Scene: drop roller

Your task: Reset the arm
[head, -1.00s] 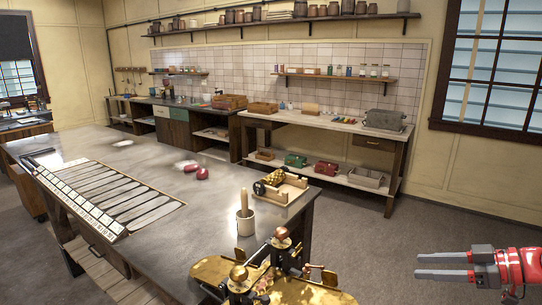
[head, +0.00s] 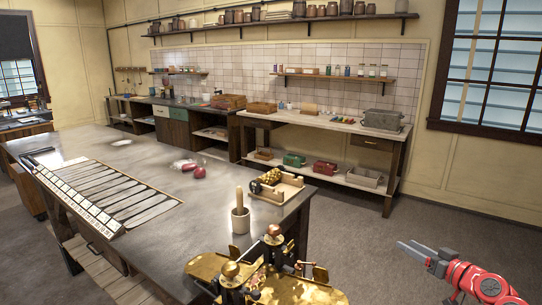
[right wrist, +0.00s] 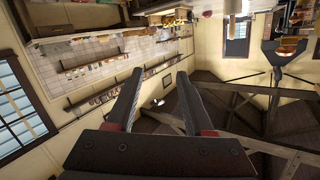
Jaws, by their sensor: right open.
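My right gripper (head: 406,244) is at the lower right of the head view, over the floor, clear of the table and empty. It also shows in the right wrist view (right wrist: 160,74), its two fingers apart with nothing between them. My left gripper is not in the head view. The brass roller machine (head: 268,268) stands at the near end of the long table, cut off by the bottom edge.
The long grey table (head: 130,160) carries a marked board (head: 108,200) and red items (head: 199,172). A side bench (head: 345,131) with a lower shelf stands along the tiled wall. Open floor (head: 390,220) lies between the bench and my right gripper.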

